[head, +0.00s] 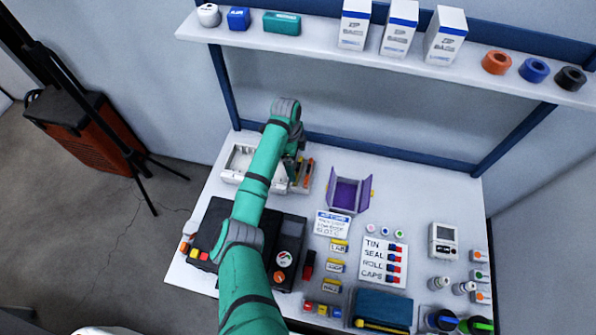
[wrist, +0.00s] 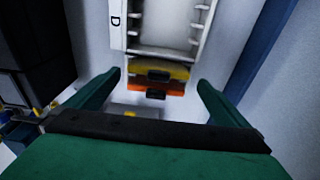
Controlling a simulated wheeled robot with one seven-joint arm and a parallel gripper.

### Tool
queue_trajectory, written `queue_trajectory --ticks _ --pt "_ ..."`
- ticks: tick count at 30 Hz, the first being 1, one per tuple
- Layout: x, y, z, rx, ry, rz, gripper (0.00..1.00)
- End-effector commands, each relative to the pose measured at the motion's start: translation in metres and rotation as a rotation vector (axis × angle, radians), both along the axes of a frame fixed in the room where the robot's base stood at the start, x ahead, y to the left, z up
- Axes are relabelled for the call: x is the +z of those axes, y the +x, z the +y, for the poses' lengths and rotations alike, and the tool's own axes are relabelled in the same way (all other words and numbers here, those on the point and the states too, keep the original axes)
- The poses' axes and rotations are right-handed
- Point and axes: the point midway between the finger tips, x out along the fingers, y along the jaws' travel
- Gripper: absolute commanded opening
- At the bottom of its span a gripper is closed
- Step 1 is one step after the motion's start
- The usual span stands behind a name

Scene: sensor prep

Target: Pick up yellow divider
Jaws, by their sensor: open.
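The yellow divider (wrist: 172,69) shows in the wrist view as a narrow yellow piece with a dark tab in its middle. It is in front of the open end of a white slotted tray (wrist: 117,38). An orange divider (wrist: 174,88) with a similar dark tab is right beside it, on the near side. My gripper (wrist: 158,80) is open, with one green finger on each side of the two dividers and visible gaps to them. Nothing is held. In the head view my arm partly covers the tray (head: 228,177) and the dividers, so the yellow one is hard to make out there.
A purple-lined open box (head: 347,194) stands right of the tray. A black case (head: 213,222) lies in front of it. Labels, a card, a meter (head: 443,241) and small bottles fill the front right. A shelf (head: 330,45) runs above the bench. The back right is clear.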

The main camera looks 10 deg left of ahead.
Motion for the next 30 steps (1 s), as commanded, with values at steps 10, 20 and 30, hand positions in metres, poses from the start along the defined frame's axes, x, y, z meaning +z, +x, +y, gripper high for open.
queue_trajectory --ticks 10,20,30 --pt "-0.038 -0.002 -0.005 0.003 -0.001 0.001 1.0" --pt "-0.039 -0.002 -0.006 0.003 -0.001 0.001 0.76" --pt "-0.038 -0.002 -0.006 0.002 -0.001 0.0 0.72"
